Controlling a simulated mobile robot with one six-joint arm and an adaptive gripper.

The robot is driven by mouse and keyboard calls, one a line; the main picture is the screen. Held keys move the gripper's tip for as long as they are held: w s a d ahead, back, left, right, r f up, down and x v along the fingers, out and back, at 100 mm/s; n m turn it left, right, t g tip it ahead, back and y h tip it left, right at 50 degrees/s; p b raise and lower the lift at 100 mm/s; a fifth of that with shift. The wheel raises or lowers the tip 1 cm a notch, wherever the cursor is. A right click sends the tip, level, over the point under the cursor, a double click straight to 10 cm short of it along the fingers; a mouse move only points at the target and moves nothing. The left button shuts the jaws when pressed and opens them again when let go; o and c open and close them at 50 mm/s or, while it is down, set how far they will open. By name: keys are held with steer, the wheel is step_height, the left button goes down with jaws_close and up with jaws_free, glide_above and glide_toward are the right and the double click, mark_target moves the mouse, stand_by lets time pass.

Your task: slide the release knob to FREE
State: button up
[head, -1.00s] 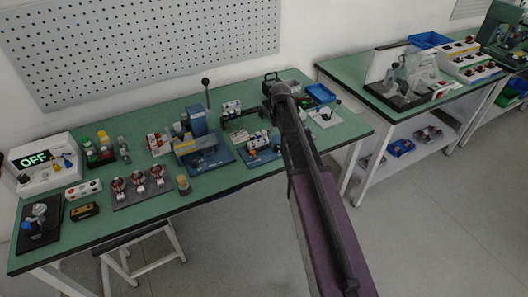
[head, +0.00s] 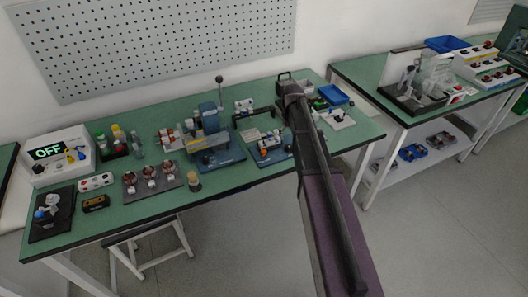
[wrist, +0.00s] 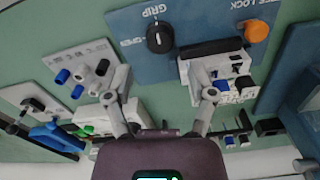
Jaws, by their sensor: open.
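In the wrist view, a blue plate (wrist: 130,20) shows upside-down white lettering. An orange round knob (wrist: 256,31) sits on it at the upper right, close to the word LOCK; the rest of its label is partly cut off. A black knob (wrist: 160,38) beside the word GRIP is to its left. My gripper (wrist: 158,78) is open, its two fingers apart with nothing between them; the orange knob is beyond and right of the right finger. In the head view, the blue-based fixture (head: 268,150) lies just left of my arm, which hides part of the bench.
A white block with dark parts (wrist: 218,72) stands close to the right finger. A tall blue press (head: 210,130) with a lever stands left of the fixture in the head view.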

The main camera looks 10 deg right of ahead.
steer(key=shift+c, duration=0.4)
steer(key=s+a, duration=0.3)
steer(key=s, duration=0.8)
steer(key=s+a, duration=0.3)
steer(key=s, duration=0.8)
steer(key=shift+s+m, duration=0.4)
steer(key=shift+a, duration=0.1)
steer(key=shift+c, duration=0.6)
